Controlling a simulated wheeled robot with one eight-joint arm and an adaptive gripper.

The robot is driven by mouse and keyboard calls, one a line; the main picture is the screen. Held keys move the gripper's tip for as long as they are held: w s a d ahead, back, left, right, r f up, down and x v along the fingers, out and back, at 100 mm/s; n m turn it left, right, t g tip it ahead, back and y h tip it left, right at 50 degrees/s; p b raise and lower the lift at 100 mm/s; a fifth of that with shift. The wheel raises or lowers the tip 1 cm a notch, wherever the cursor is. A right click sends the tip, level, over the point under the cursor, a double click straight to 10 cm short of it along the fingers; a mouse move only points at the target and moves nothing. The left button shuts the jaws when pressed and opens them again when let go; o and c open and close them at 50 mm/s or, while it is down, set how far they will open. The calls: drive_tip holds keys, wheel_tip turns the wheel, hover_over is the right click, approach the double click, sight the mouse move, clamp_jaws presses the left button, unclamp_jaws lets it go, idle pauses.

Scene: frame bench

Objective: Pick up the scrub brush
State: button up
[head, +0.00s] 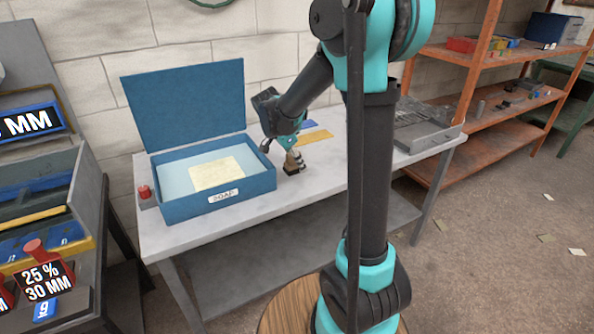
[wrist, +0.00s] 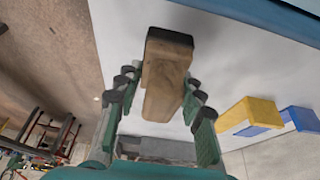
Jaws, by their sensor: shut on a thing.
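The scrub brush (head: 291,168) is a small wooden block with a dark end, on or just above the grey-white bench top (head: 325,178), right of the blue box. I cannot tell whether it touches the bench. My gripper (head: 298,160) is shut on it from above. In the wrist view the brush (wrist: 165,72) lies between the two fingers of my gripper (wrist: 160,88), its dark end pointing away from the palm. The fingers hide part of its sides.
A yellow piece (head: 315,137) and a blue piece lie behind my gripper. A grey metal item (head: 425,137) sits at the bench's right end. The front middle is clear.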

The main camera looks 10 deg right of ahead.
wheel_tip(320, 180, up, 16)
idle(0.3)
